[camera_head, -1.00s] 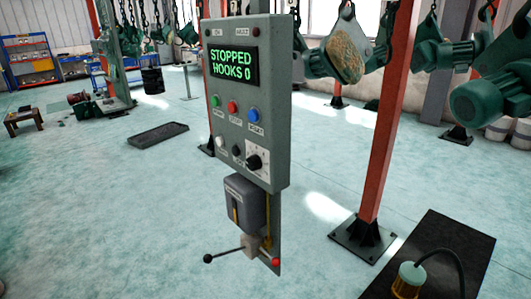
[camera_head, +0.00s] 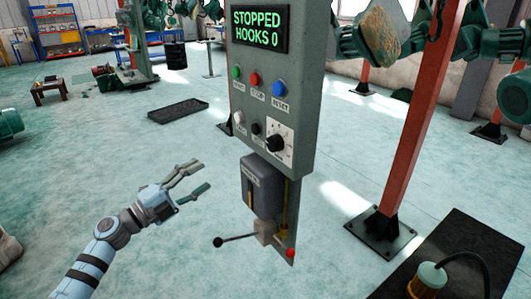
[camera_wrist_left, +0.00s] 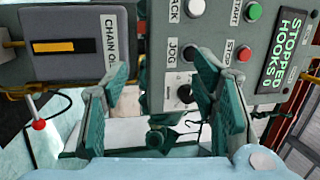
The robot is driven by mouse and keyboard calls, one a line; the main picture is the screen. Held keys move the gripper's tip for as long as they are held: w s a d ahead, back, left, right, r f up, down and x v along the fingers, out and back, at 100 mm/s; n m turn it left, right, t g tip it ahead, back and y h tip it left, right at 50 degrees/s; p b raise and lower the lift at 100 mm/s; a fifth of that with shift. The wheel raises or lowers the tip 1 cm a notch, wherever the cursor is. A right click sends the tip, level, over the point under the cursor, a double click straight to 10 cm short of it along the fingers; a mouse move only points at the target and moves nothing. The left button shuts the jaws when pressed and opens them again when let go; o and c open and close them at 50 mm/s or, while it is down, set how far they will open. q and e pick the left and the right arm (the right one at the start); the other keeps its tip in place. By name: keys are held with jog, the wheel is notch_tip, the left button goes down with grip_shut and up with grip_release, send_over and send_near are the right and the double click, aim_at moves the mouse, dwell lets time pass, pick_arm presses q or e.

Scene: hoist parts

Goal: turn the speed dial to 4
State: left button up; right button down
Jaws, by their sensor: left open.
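The speed dial (camera_head: 276,143) is a black knob on a white scale plate, low on the right of the grey control panel (camera_head: 304,100). It also shows in the left wrist view (camera_wrist_left: 184,93), between my fingers and beyond them. I cannot read which number it points to. My left gripper (camera_head: 197,178) is open and empty, to the left of the panel and lower than the dial, apart from it. Its two green fingers also show in the left wrist view (camera_wrist_left: 165,92). The panel display (camera_head: 260,29) reads STOPPED, HOOKS 0. My right gripper is not in view.
Green, red and blue buttons (camera_head: 255,80) sit above the dial. A grey chain oil box (camera_head: 262,186) and a lever with a black knob (camera_head: 218,242) hang below. An orange post (camera_head: 418,120) stands right. Open floor lies left of the panel.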

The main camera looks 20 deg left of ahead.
aim_at(270, 145)
pick_arm(q)
jog(key=s+d+r+m+g+h, duration=0.35)
jog(key=d+r+m+g, duration=0.3)
jog(key=r+m, duration=0.4)
jog(key=shift+t, duration=0.45)
jog(key=x, duration=0.8)
jog(key=f+p+x, duration=0.1)
jog(key=x, duration=0.3)
jog(key=shift+d+f, duration=0.1)
jog(key=shift+d, duration=0.1)
jog(key=shift+w+d, duration=0.25)
jog(key=shift+d, duration=0.2)
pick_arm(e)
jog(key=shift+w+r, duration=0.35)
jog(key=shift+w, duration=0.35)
pick_arm(q)
jog(key=c, duration=1.2)
jog(key=shift+o, duration=0.2)
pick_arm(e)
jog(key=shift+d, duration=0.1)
